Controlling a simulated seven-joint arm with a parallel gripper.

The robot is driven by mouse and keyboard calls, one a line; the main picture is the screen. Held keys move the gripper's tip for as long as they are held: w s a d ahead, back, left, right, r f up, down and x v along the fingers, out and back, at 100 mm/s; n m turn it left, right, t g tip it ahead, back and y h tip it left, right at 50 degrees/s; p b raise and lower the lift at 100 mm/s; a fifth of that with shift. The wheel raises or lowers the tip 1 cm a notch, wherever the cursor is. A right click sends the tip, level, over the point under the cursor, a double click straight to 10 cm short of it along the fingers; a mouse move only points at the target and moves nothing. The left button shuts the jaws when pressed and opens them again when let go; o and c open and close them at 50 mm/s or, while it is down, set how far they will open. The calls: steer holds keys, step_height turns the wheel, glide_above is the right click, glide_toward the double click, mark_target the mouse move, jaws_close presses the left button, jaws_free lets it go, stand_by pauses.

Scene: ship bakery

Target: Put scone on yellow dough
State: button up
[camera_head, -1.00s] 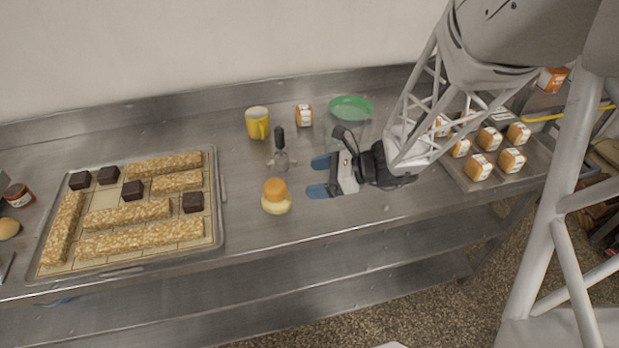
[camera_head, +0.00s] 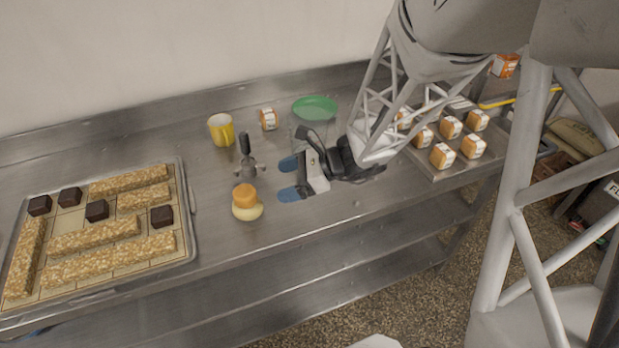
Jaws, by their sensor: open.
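A small orange round piece (camera_head: 245,192) sits on top of a pale yellow round piece (camera_head: 248,212) near the front middle of the steel table. They look like the scone and the yellow dough, stacked and touching, with the upper piece roughly level. My gripper (camera_head: 287,179) is just right of this stack, low over the table. Its two blue-tipped fingers point left and are apart, with nothing between them. The gripper does not touch the stack.
A dark-handled metal tool (camera_head: 246,160) stands behind the stack. A yellow mug (camera_head: 221,130), a small orange-and-white box (camera_head: 268,119) and a green dish (camera_head: 315,108) are further back. A tray (camera_head: 188,215) of bars and dark cubes lies left; another tray (camera_head: 436,174) holds several boxes at right.

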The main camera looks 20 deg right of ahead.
steer(key=s+d+r+n+g+h, duration=0.1)
steer(key=s+r+n+g+h, duration=0.1)
steer(key=s+r+n+h, duration=1)
steer(key=s+r+n, duration=0.3)
steer(key=s+n, duration=0.2)
steer(key=n, duration=0.4)
steer(key=shift+d+r+h, duration=0.15)
steer(key=shift+d+h, duration=0.15)
